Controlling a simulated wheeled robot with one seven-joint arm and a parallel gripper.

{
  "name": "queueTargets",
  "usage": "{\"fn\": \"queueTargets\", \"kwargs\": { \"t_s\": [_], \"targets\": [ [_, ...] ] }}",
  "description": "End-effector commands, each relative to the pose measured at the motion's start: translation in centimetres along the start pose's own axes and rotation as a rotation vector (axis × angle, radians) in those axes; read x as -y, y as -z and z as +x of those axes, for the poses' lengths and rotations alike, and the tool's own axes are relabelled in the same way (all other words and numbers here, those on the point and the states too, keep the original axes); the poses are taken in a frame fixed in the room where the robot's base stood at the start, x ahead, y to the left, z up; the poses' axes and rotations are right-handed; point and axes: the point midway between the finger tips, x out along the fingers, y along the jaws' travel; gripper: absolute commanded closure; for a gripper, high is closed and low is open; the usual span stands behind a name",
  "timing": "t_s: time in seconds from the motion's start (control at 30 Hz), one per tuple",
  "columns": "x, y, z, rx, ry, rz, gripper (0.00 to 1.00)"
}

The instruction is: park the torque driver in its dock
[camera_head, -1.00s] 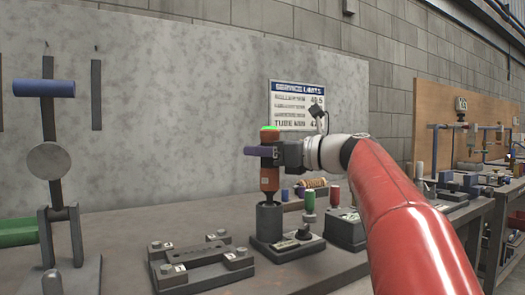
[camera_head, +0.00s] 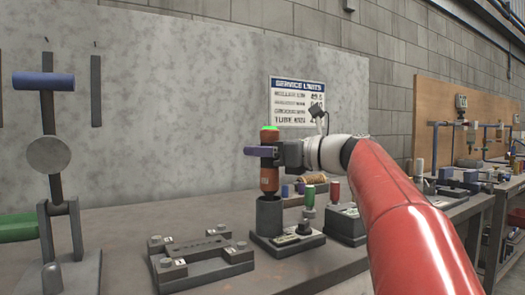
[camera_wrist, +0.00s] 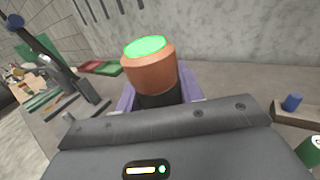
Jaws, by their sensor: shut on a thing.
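The torque driver (camera_head: 269,177) is an upright orange and dark cylinder with a green lit top. My gripper (camera_head: 268,152), with purple fingers, is shut around its upper part. The driver's orange body and green top also show in the wrist view (camera_wrist: 150,68). The dock (camera_head: 269,214) is a dark upright cup on a flat base plate. The driver's lower end is at the cup's mouth, directly above or just inside it; I cannot tell how deep. In the wrist view the driver's lower end and the dock are hidden.
Green-topped and red-topped small cylinders (camera_head: 309,196) stand right of the dock. A grey fixture block (camera_head: 203,258) lies front left on the bench. A stand with a blue crossbar (camera_head: 44,81) is at far left. A grey panel rises behind.

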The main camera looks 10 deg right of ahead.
Motion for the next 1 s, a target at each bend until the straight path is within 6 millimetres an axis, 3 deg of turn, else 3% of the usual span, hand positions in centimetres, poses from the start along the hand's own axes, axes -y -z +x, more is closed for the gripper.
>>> {"fn": "queueTargets", "kwargs": {
  "t_s": [1.0],
  "targets": [
    [-0.1,1.0,0.0,0.003,0.0,-0.002,0.94]
  ]
}}
